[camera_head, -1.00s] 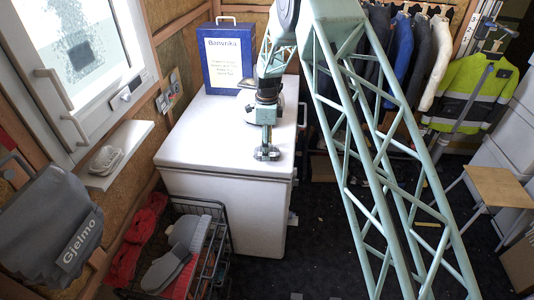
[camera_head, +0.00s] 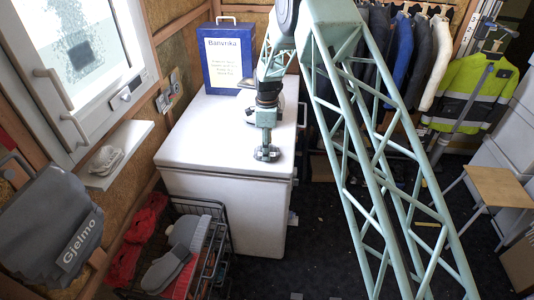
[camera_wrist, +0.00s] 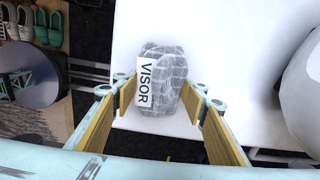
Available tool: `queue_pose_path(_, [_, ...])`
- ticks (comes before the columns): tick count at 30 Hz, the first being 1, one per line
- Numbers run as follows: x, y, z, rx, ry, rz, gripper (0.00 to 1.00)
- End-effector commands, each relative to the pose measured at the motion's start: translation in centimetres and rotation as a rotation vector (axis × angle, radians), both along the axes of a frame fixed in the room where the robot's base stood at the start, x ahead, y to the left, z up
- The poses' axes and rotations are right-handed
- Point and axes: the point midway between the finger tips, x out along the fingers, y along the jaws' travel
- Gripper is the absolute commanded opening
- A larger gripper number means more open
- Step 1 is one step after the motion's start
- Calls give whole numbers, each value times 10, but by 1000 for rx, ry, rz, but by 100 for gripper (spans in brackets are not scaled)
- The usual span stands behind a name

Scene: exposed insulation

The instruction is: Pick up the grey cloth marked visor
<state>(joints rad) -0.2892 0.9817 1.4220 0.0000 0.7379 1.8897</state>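The grey cloth (camera_wrist: 172,72) is a rolled, woven-looking bundle with a white label reading VISOR. In the wrist view it lies on a white surface, between the two yellow-padded fingers of my gripper (camera_wrist: 162,98). The fingers are spread, with a visible gap on the right side; contact on the left cannot be told. In the head view my gripper (camera_head: 266,154) points down over the front right part of the white chest top (camera_head: 215,135). The cloth cannot be made out clearly there.
A blue Banurika box (camera_head: 229,55) stands at the back of the chest. A pale crumpled item (camera_head: 105,159) lies on the window sill. A wire basket (camera_head: 222,225) with shoes stands in front. A grey Gjelmo bag (camera_head: 50,225) hangs at left.

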Motion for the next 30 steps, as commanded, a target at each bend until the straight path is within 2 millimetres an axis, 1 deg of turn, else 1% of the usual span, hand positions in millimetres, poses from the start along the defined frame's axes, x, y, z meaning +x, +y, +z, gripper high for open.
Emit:
queue_pose_path(17, [0, 0, 3, 0, 0, 0, 32])
queue_pose_path(22, [1, 0, 11, 0, -1, 0, 32])
queue_pose_path(30, [0, 0, 31, 0, -1, 0, 32])
